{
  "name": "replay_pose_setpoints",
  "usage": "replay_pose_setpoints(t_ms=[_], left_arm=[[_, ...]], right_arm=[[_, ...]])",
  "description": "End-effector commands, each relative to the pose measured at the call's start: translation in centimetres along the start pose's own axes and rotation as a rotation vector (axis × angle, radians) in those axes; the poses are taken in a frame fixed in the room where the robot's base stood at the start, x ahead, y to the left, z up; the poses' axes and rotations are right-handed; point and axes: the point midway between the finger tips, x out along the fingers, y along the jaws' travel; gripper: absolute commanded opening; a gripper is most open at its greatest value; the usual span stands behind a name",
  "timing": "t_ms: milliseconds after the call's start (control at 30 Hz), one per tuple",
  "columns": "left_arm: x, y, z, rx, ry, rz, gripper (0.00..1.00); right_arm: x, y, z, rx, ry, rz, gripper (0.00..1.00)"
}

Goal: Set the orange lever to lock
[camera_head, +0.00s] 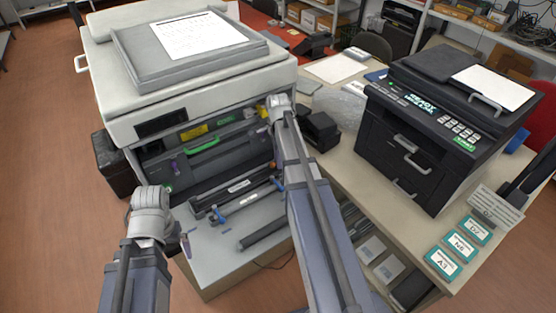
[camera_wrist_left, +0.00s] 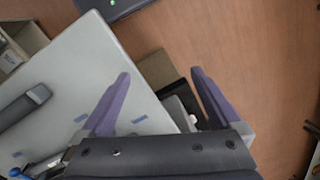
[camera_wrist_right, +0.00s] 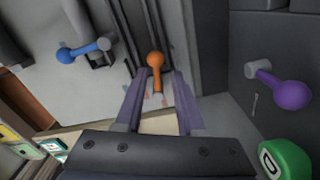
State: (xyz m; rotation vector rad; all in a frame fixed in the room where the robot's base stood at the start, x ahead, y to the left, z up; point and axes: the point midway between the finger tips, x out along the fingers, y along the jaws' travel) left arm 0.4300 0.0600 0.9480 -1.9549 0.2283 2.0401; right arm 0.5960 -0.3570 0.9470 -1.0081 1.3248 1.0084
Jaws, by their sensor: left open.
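The orange lever (camera_wrist_right: 156,60) shows in the right wrist view, with a round knob on a short stem beside dark rails. My right gripper (camera_wrist_right: 157,75) is partly open around it. The stem is between the fingers with the knob near their tips, and I see gaps on both sides. My left gripper (camera_wrist_left: 160,73) is open and empty over the edge of the grey surface (camera_wrist_left: 75,75), with floor beyond.
A blue lever (camera_wrist_right: 82,50) is left of the orange one, and a purple lever (camera_wrist_right: 288,93) and green knob (camera_wrist_right: 285,160) are to its right. A dark cartridge (camera_head: 232,188) lies before the printer. A black printer (camera_head: 430,140) stands on the right table.

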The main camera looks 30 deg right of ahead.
Motion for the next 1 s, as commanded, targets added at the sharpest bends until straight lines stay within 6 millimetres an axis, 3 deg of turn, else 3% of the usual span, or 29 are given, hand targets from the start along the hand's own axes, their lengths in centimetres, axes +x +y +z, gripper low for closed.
replay_pose_setpoints(t_ms=[33, 367, 833, 1000], left_arm=[[-0.03, -0.01, 0.00, 0.000, 0.000, 0.000, 0.98], [-0.02, 0.00, 0.00, 0.000, 0.000, 0.000, 0.98], [-0.01, 0.00, 0.00, 0.000, 0.000, 0.000, 0.98], [-0.01, 0.00, 0.00, 0.000, 0.000, 0.000, 0.98]], right_arm=[[-0.03, -0.01, 0.00, 0.000, 0.000, 0.000, 0.37], [-0.02, -0.01, 0.00, 0.000, 0.000, 0.000, 0.00], [-0.01, 0.02, -0.01, -0.004, 0.000, 0.000, 0.00], [-0.01, 0.43, -0.04, -0.121, 0.000, 0.000, 0.00]])
